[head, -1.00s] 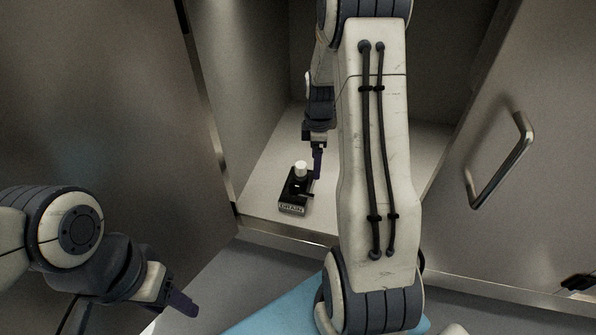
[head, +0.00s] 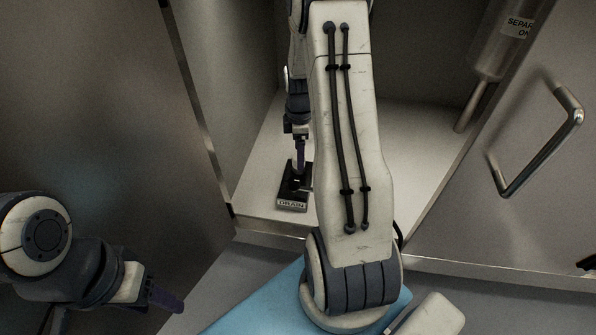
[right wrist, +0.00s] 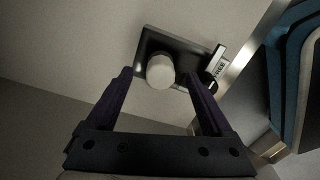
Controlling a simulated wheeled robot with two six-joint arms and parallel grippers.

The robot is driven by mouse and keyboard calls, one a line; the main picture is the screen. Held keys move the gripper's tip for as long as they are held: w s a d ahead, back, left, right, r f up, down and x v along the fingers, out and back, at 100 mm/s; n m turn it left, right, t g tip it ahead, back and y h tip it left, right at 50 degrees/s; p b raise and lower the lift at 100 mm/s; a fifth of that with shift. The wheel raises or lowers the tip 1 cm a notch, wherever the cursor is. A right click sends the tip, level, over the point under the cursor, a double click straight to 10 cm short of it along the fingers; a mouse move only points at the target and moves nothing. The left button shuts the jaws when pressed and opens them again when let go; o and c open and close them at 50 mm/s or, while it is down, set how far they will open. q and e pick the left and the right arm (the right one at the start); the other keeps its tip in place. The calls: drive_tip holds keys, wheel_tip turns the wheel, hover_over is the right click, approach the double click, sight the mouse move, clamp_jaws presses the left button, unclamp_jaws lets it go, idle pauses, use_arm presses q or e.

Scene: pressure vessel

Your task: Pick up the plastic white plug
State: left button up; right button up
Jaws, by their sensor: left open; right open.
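The white plastic plug (right wrist: 160,71) stands on a dark drain block (right wrist: 178,46) in the right wrist view. My left gripper (head: 166,300) is open and empty at the lower left, outside the cabinet.
The cabinet floor (head: 400,150) is clear to the right of the block. A metal cylinder (head: 497,45) with a label stands at the back right. An open door with a handle (head: 540,140) is at the right. A blue surface (head: 250,312) lies below.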

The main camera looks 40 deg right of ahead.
wheel_tip(320, 180, down, 5)
drive_tip(key=b, duration=0.3)
drive_tip(key=shift+r, duration=0.15)
clamp_jaws()
drive_tip(key=shift+r, duration=0.1)
